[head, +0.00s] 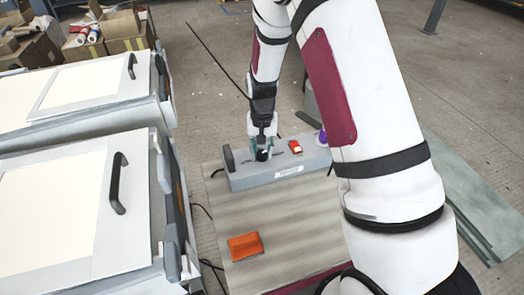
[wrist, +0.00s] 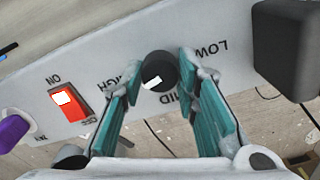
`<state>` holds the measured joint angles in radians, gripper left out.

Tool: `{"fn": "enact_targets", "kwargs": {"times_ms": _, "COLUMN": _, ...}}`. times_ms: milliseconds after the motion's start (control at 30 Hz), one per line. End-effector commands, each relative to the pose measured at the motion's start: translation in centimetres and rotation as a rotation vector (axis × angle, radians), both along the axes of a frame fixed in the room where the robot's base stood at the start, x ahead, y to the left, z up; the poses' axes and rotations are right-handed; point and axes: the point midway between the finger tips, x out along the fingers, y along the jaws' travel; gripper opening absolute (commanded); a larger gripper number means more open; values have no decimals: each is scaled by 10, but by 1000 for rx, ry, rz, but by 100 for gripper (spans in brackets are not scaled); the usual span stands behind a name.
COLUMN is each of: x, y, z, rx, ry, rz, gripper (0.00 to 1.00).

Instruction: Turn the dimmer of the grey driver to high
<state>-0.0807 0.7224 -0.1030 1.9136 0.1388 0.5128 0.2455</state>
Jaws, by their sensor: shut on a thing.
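The grey driver (head: 255,182) is a long box on a wooden table, and its panel fills the wrist view (wrist: 110,62). Its dimmer (wrist: 158,66) is a dark round knob with a white pointer mark. HIGH is printed left of the knob, MID below it and LOW to its right, all upside down. The mark points to the lower left, on the HIGH side of MID. My gripper (wrist: 160,90) has its teal fingers on both sides of the dimmer and is shut on it. In the head view my gripper (head: 263,153) is over the driver, hiding the knob.
A red ON/OFF switch (wrist: 70,103) and a purple part (wrist: 13,131) are left of the dimmer in the wrist view. A black end piece (wrist: 287,45) stands right. An orange block (head: 245,246) lies in front of the driver. White moulds (head: 45,215) flank the table on the left.

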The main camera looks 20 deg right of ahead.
Motion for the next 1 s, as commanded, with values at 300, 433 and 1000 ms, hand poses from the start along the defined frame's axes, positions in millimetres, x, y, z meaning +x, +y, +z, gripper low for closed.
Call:
{"fn": "enact_targets", "kwargs": {"times_ms": 300, "x": 0, "y": 1, "z": 0, "rx": 0, "ry": -1, "rz": -186, "gripper": 0}}
{"fn": "enact_targets", "kwargs": {"times_ms": 433, "x": 0, "y": 0, "z": 0, "rx": 1, "ry": -1, "rz": -229, "gripper": 0}}
{"fn": "enact_targets", "kwargs": {"times_ms": 1000, "x": 1, "y": 0, "z": 0, "rx": 0, "ry": -1, "rz": -264, "gripper": 0}}
